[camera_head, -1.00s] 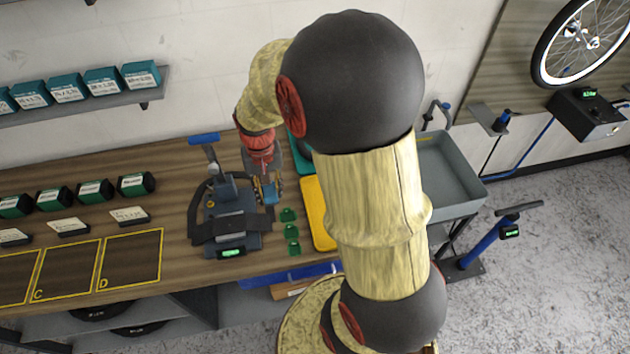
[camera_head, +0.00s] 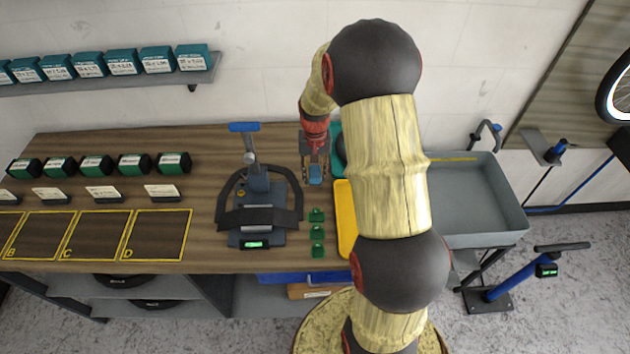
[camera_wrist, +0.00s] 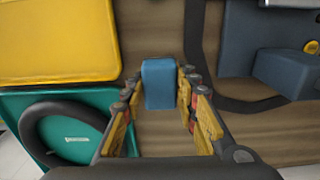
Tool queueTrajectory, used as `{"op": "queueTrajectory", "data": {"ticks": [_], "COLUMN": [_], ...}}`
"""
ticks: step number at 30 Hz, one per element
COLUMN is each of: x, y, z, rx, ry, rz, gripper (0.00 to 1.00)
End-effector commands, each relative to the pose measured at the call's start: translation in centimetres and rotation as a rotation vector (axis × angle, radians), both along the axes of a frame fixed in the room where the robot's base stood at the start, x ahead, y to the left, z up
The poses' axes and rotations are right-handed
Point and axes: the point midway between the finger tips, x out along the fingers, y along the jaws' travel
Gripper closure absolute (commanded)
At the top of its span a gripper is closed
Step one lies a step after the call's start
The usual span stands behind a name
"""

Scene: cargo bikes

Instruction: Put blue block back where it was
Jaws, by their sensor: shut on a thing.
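The blue block (camera_wrist: 159,84) is between the fingers of my gripper (camera_wrist: 160,95) in the wrist view. In the head view the blue block (camera_head: 316,172) shows at the tip of my gripper (camera_head: 315,165), over the back part of the wooden bench. My gripper is shut on it. It hangs between the dark blue stand with a black strap (camera_head: 262,232) on the left and the teal tray (camera_head: 335,140) on the right. Whether the block touches the bench is unclear.
Several green pieces (camera_head: 317,232) stand in a column in front of the block. A yellow tray (camera_head: 346,215) lies to the right, partly hidden by my arm. A grey sink (camera_head: 480,205) is further right. Green boxes (camera_head: 133,163) and yellow-outlined areas (camera_head: 157,237) are at left.

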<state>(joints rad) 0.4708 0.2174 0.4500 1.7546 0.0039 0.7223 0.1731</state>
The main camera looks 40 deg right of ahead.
Motion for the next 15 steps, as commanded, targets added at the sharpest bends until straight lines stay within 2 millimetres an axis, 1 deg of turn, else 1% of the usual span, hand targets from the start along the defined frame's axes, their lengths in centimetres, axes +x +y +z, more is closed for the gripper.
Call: {"op": "queueTrajectory", "data": {"ticks": [1, 5, 7, 12, 15], "x": [0.2, 0.5, 0.8, 0.7, 0.7], "y": [-0.2, -0.5, -0.7, -0.6, -0.6], "z": [-0.4, -0.8, -1.4, -3.9, -4.3], "rx": [0.0, -0.001, 0.001, 0.001, 0.001], "ry": [0.0, -0.001, 0.001, 0.002, 0.001], "rz": [0.0, 0.0, -0.001, 0.0, 0.0], "gripper": [0.98, 0.98, 0.98, 0.98, 0.98]}}
